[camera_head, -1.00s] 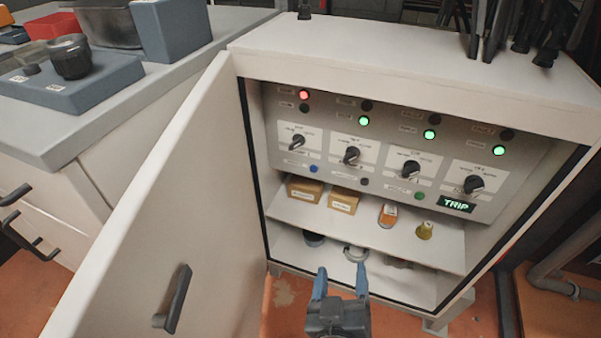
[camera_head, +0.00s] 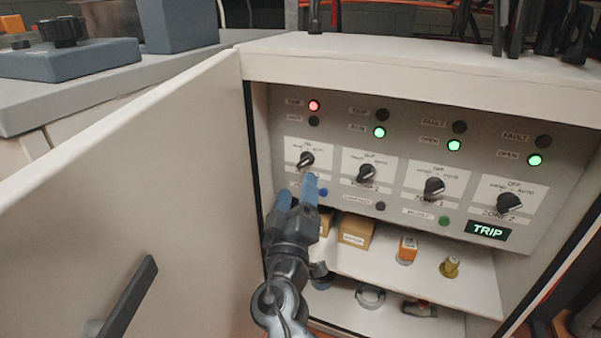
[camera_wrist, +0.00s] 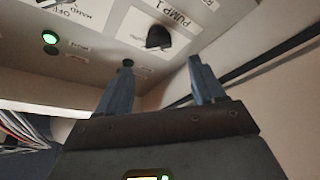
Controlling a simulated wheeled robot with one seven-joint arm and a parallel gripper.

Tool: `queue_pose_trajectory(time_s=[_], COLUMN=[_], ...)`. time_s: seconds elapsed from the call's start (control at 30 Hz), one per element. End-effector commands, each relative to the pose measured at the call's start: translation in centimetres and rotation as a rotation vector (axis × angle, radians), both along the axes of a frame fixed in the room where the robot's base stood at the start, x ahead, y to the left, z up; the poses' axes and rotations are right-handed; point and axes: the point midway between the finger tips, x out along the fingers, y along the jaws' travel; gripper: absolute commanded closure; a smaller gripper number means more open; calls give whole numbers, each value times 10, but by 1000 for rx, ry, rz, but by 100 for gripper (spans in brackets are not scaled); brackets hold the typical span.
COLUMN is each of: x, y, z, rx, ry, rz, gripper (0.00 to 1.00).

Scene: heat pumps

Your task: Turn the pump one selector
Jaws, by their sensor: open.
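The pump one selector (camera_head: 306,160) is a black rotary knob on a white label plate at the left end of the grey panel inside the open cabinet. It also shows in the wrist view (camera_wrist: 158,38), beside the "PUMP 1" lettering. My gripper (camera_head: 297,188) is open and empty, just below this selector in the head view, and its fingers hide part of the panel under the plate. In the wrist view, my gripper's blue fingers (camera_wrist: 161,66) stand apart, with the knob beyond the gap between them. No contact with the knob shows.
The open cabinet door (camera_head: 130,190) stands close on the left. Three more selectors, including this neighbouring one (camera_head: 366,174), sit to the right. A red lamp (camera_head: 314,106) glows above pump one. A shelf (camera_head: 440,275) with small boxes lies below the panel.

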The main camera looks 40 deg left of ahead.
Motion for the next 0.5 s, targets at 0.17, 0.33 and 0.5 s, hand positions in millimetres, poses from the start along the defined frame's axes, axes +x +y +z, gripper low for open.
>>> queue_pose_trajectory(time_s=[0.17, 0.33, 0.5], x=[21, 42, 55], y=[13, 24, 31], z=[7, 13, 17], rx=[-1, 0, 0], ry=[-2, 0, 0], rz=[0, -1, -1], gripper=[32, 32, 32])
